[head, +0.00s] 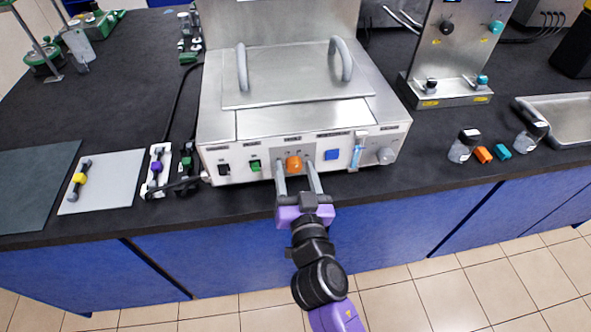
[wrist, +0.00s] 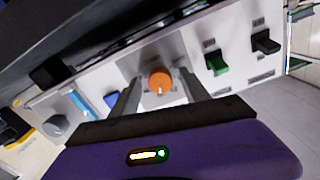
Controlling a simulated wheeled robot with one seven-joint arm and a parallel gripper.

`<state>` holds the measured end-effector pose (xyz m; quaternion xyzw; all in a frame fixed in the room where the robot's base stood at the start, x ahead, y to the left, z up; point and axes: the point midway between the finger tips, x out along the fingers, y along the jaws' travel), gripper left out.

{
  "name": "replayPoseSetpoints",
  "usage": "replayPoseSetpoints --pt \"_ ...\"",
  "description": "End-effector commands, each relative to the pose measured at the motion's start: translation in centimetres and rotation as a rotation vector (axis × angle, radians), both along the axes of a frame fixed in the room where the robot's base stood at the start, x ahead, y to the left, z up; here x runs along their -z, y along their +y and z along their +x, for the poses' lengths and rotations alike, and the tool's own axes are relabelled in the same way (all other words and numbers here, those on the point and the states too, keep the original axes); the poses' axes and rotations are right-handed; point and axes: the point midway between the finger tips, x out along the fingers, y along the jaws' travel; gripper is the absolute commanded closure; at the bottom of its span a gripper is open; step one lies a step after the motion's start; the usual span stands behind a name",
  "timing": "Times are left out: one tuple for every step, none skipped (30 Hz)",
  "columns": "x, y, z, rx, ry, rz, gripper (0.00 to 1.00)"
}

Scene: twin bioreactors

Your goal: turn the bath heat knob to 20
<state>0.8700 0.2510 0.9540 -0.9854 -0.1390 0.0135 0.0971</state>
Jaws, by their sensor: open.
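The steel bath unit (head: 230,125) stands on the dark bench with its control panel facing me. An orange round knob (head: 293,163) sits near the middle of the panel. In the wrist view the orange knob (wrist: 159,80) has a pale pointer mark at its lower part. The scale numbers around it are too small to read. My gripper (head: 298,172) is open in front of the panel, one finger on each side of the orange knob. In the wrist view the gripper's fingers (wrist: 162,95) flank the knob with visible gaps; I see no contact.
Left of the knob are a black switch (head: 223,168) and a green switch (head: 255,166). Right of it are a blue button (head: 332,154), a light-blue lever (head: 356,156) and a grey knob (head: 385,155). Small bottles (head: 463,146) stand on the bench at right.

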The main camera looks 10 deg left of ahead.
Motion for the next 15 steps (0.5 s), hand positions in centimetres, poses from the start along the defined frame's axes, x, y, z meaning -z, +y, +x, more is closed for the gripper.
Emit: replayPoseSetpoints --pt "0.02 -0.01 -0.01 0.000 0.000 0.000 0.46" --pt "0.02 -0.01 -0.02 0.000 0.000 0.000 0.46" --pt "0.02 -0.01 -0.02 0.000 0.000 0.000 0.52" --pt "0.02 -0.01 -0.03 0.000 0.000 0.000 0.58" --pt "0.02 -0.01 -0.03 0.000 0.000 0.000 0.64" --pt "0.02 -0.01 -0.03 0.000 0.000 0.000 0.72" --pt "0.02 -0.01 -0.03 0.000 0.000 0.000 0.77" --pt "0.02 -0.01 -0.03 0.000 0.000 0.000 0.83" --pt "0.02 -0.02 -0.04 0.000 0.000 0.000 0.91" --pt "0.02 -0.02 -0.04 0.000 0.000 0.000 0.97" --pt "0.02 -0.02 -0.04 0.000 0.000 0.000 1.00" --pt "0.02 -0.02 -0.04 0.000 0.000 0.000 1.00" --pt "0.02 -0.02 -0.04 0.000 0.000 0.000 1.00" --pt "0.02 -0.03 -0.03 0.000 0.000 -0.001 1.00" --pt "0.02 -0.03 -0.03 0.000 -0.001 -0.002 1.00"
